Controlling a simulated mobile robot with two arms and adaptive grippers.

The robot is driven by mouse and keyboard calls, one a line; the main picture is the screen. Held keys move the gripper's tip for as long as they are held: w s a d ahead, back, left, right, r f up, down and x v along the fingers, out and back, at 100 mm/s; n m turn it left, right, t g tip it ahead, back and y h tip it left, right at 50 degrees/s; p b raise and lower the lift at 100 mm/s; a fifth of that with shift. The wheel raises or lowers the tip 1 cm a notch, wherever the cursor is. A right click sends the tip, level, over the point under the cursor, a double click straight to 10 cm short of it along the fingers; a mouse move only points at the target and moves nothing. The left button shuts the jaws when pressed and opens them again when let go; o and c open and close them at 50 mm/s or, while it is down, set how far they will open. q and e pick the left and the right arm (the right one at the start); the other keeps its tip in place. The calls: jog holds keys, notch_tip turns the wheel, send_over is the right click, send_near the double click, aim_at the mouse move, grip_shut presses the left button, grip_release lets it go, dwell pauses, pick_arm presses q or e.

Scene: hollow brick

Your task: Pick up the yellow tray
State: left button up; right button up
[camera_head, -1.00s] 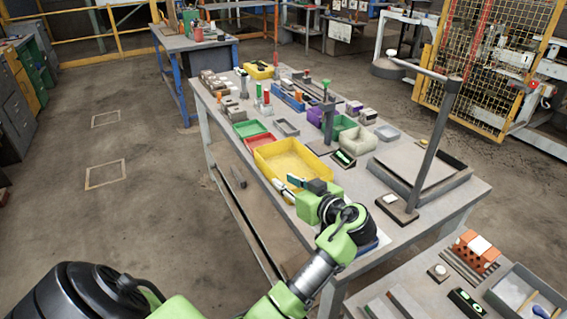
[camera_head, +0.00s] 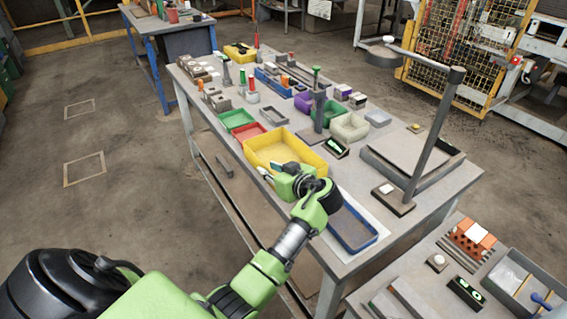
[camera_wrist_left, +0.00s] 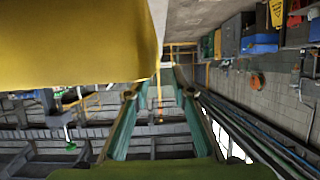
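The yellow tray (camera_head: 262,154) is a shallow, empty rectangular bin near the left long edge of the workbench. My left gripper (camera_head: 267,172) is at the tray's near side, low by its wall. In the left wrist view the yellow tray (camera_wrist_left: 75,45) fills the upper left, very close. There my left gripper's two teal fingers (camera_wrist_left: 158,112) stand apart with open space between them. I cannot tell whether a finger touches the tray. My right gripper is not in view.
A red tray (camera_head: 250,132) and a green tray (camera_head: 236,119) lie just beyond the yellow one. A blue-rimmed tray (camera_head: 352,232) lies right of my arm.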

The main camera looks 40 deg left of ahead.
aim_at(264, 165)
pick_arm(q)
jog(key=x, duration=0.2)
jog(key=p+x, duration=0.1)
jog(key=x, duration=0.1)
jog(key=shift+w+p, duration=0.3)
jog(key=shift+w, duration=0.1)
jog(key=shift+a+f, duration=0.1)
jog(key=shift+a, duration=0.1)
jog(key=shift+c, duration=0.4)
jog(key=shift+w, duration=0.1)
grip_shut()
